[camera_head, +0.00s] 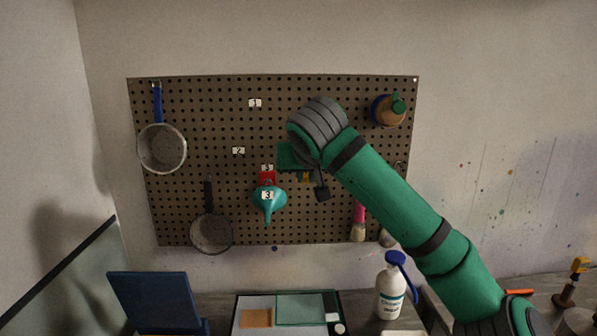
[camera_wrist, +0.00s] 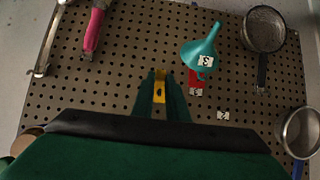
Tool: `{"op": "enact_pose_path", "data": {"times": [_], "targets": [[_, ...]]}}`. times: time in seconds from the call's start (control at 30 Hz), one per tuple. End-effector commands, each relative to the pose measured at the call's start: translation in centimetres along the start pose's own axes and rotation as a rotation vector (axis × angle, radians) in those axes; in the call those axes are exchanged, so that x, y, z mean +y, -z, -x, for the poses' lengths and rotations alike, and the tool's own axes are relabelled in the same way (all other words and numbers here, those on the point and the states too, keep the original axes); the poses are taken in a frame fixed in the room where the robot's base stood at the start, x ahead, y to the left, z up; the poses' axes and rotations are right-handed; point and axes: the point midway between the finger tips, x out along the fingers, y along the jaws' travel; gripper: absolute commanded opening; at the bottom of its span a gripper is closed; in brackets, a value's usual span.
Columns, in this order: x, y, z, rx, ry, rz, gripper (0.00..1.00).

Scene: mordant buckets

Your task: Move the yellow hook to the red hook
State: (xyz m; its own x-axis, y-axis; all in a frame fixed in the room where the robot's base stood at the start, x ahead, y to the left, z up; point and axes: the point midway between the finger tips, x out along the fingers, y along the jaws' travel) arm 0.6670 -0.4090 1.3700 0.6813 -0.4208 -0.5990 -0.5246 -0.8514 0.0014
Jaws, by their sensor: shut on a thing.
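The yellow hook (camera_wrist: 159,93) is between the fingertips of my gripper (camera_wrist: 161,86), which is shut on it. In the head view only a small yellow bit (camera_head: 304,178) shows below my gripper (camera_head: 301,170), in front of the pegboard. Whether the hook touches the board cannot be told. The red hook (camera_head: 267,179) is on the board, a short way left of my gripper. It also shows in the wrist view (camera_wrist: 197,79), to the right of my fingers. A teal funnel (camera_head: 268,203) with a numbered tag hangs at the red hook and partly hides it.
The pegboard (camera_head: 200,100) also holds a blue-handled strainer (camera_head: 162,148), a dark strainer (camera_head: 211,233), a pink-handled brush (camera_head: 359,220) and a brown roll (camera_head: 386,110). Numbered tags (camera_head: 255,103) mark the board. A white bottle (camera_head: 390,287) stands on the bench below.

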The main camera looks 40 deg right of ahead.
Motion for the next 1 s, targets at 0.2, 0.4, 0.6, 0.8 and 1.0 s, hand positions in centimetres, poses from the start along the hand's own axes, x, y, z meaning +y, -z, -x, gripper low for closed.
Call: {"op": "enact_pose_path", "data": {"times": [0.2,0.4,0.6,0.8,1.0], "targets": [[0.4,0.0,0.0,0.000,-0.003,-0.003,0.00],[0.3,-0.1,0.1,0.001,0.001,-0.004,0.00],[0.5,0.6,-0.6,0.001,0.000,-0.006,0.00],[0.5,1.5,-2.0,0.000,-0.001,-0.006,0.00],[0.5,2.6,-3.3,0.001,0.000,-0.005,0.00]]}}
